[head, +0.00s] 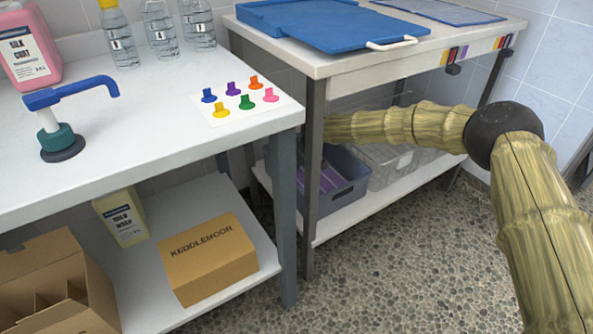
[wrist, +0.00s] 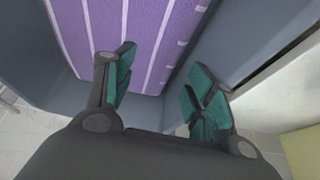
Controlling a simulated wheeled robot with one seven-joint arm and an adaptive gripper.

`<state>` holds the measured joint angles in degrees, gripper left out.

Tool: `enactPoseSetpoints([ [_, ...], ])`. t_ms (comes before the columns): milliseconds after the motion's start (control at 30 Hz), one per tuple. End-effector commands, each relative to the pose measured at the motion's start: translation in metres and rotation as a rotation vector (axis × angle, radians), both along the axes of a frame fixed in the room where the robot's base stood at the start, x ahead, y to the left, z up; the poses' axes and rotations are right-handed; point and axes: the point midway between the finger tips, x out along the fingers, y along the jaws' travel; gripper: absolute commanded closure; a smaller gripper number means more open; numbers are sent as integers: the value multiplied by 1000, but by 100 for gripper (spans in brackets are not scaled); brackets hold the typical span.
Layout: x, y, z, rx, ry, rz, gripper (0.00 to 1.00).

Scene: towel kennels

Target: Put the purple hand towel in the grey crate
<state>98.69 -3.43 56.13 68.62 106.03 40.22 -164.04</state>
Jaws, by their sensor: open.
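The purple hand towel with white stripes (head: 318,180) lies inside the grey crate (head: 350,191) on the lower shelf of the right-hand table. In the wrist view the towel (wrist: 125,40) fills the upper left, with the grey crate's wall (wrist: 245,45) to its right. My gripper (wrist: 163,78) is open, its teal-padded fingers spread and apart, with nothing between them. It is close to the towel and the crate's wall; whether it touches either I cannot tell. In the head view my gripper is hidden behind the table leg.
A clear bin (head: 390,165) stands right of the grey crate. A dark table leg (head: 311,190) stands in front of the crate's left part, and the tabletop (head: 330,62) is above. A cardboard box (head: 208,260) sits on the left table's lower shelf.

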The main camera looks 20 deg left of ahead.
Motion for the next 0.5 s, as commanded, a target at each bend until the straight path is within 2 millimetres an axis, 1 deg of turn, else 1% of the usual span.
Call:
enactPoseSetpoints([
  [33,-2,-3,13,0,0,-1,45],
  [200,-7,-10,32,1,0,0,45],
  [333,-10,-13,39,2,0,-1,45],
  [500,-11,-14,42,0,0,-1,45],
])
